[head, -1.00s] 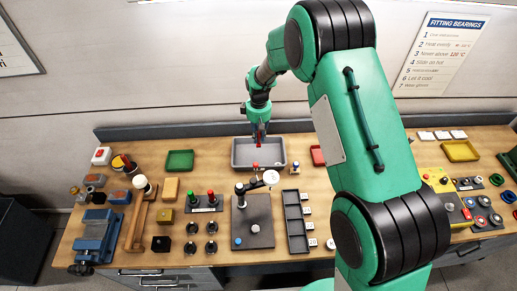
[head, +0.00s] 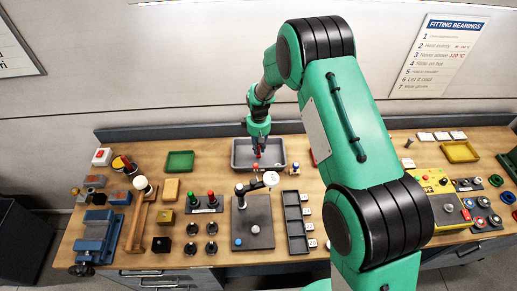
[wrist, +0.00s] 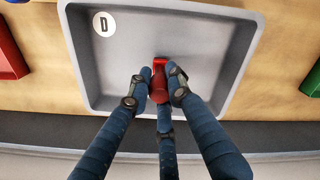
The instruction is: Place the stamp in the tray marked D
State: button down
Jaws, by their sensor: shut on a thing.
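The red stamp (wrist: 160,88) is between the fingers of my gripper (wrist: 159,88), which is shut on it. The grey tray (wrist: 84,62) below carries a white round label with a black D in the wrist view. The stamp is over the middle of this tray's floor; whether it touches the floor I cannot tell. In the head view my gripper (head: 257,148) points down into the grey tray (head: 236,158) at the back of the bench, and its fingers partly hide the stamp.
A green tray (head: 180,162) stands left of the grey tray. A red tray to its right is mostly behind my arm. A dark stand plate (head: 257,238), a slotted holder (head: 296,240) and small parts stand in front. A yellow tray (head: 460,152) is at far right.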

jog(key=shift+f, duration=0.5)
jog(key=shift+f, duration=0.1)
jog(key=c, duration=1.6)
grip_release()
notch_tip(320, 180, up, 12)
jog(key=shift+r+b, duration=0.15)
jog(key=shift+b, duration=0.25)
